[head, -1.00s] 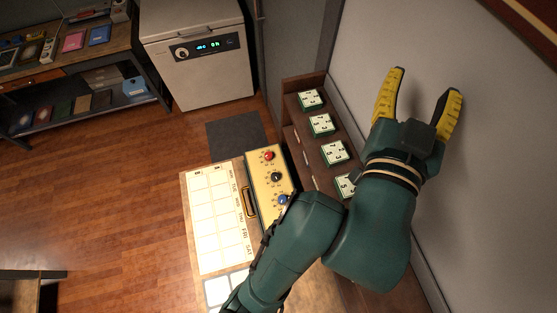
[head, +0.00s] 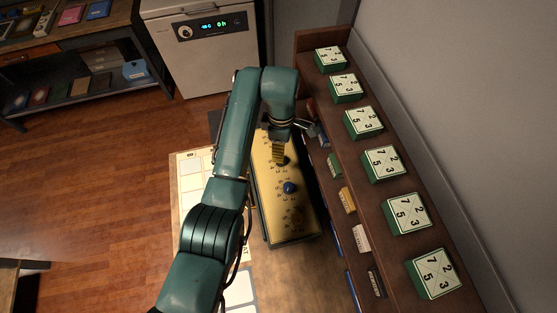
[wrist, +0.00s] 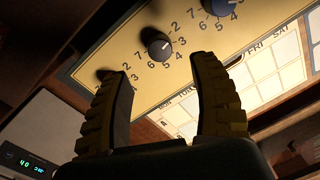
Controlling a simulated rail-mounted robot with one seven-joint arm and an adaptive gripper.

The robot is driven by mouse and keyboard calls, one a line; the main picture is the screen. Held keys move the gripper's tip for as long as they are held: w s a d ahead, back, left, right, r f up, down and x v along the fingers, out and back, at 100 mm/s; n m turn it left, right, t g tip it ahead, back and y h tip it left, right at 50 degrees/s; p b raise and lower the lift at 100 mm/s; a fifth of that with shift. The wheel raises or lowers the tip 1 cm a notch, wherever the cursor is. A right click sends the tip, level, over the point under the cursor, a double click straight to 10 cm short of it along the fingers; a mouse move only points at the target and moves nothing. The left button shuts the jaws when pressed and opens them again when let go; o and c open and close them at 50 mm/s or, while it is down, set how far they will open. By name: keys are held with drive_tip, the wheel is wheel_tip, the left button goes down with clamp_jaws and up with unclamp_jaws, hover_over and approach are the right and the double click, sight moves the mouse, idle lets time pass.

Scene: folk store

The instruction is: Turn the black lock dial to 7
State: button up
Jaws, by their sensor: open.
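The lock box (head: 268,205) is yellow with a row of numbered dials. The black dial (wrist: 159,46) shows in the wrist view, ringed by numbers, with a small light mark on its right side; I cannot tell the exact number it points at. In the head view the black dial (head: 283,161) is partly hidden by my gripper. My gripper (wrist: 159,68) is open and empty, its two yellow-black fingers spread, with the dial seen between and beyond the tips. In the head view my gripper (head: 278,154) points down over the box. I see no contact.
A blue dial (head: 290,187) sits next to the black one and also shows in the wrist view (wrist: 217,6). A wooden shelf (head: 372,195) with several green-sided number blocks (head: 386,163) stands close on the right. A calendar sheet (head: 190,187) lies left of the box.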

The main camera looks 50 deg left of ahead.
wheel_tip(320, 180, down, 7)
drive_tip(key=shift+s+d+f, duration=0.1)
drive_tip(key=shift+d, duration=0.05)
clamp_jaws()
idle(0.4)
